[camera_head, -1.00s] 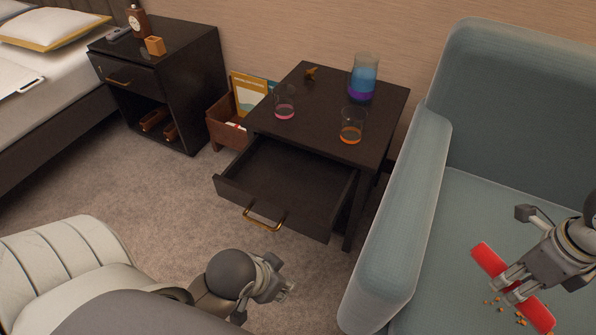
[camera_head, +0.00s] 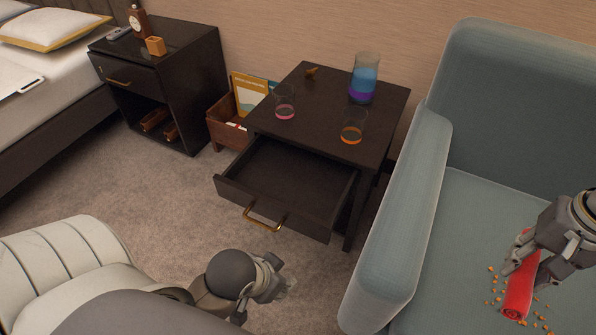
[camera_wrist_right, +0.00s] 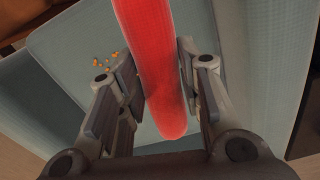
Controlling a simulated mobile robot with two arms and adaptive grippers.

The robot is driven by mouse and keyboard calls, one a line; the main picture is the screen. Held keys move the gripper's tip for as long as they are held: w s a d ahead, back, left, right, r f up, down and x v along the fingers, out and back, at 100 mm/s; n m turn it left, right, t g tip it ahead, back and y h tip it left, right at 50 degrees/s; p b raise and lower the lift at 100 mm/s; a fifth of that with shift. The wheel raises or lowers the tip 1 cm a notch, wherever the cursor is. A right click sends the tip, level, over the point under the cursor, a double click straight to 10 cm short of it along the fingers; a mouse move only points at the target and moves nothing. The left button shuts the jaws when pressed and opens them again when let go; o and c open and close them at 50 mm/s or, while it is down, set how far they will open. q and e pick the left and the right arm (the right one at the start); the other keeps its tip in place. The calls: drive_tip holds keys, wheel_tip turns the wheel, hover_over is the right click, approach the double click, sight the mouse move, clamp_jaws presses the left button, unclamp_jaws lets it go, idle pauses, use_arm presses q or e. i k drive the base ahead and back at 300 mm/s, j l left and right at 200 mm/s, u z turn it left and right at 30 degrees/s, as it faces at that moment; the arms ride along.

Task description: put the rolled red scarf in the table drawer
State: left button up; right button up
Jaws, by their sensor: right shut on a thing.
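The rolled red scarf (camera_head: 518,298) is over the teal sofa seat at the right of the head view. My right gripper (camera_head: 526,268) is shut on it near its middle. In the right wrist view the red roll (camera_wrist_right: 158,70) runs lengthwise between the two fingers. The head view does not show clearly whether it is clear of the seat. The table drawer (camera_head: 290,188) is pulled open and looks empty, with a brass handle on its front. My left gripper (camera_head: 280,283) is in front of the drawer, apart from it; its finger opening is unclear.
The dark table (camera_head: 318,105) carries a blue-and-purple pitcher (camera_head: 364,80), two glasses (camera_head: 353,126) and a small brown object. The sofa arm (camera_head: 400,215) stands between scarf and drawer. Orange crumbs (camera_head: 493,290) lie on the seat. A nightstand (camera_head: 165,80) stands left.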

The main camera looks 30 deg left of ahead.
sight(289, 185)
drive_tip(key=j+u, duration=0.15)
drive_tip(key=j, duration=0.45)
drive_tip(key=j+u, duration=0.15)
drive_tip(key=j, duration=0.5)
drive_tip(key=i+j+u, duration=0.15)
drive_tip(key=j, duration=0.45)
drive_tip(key=j+u, duration=0.15)
drive_tip(key=j, duration=0.45)
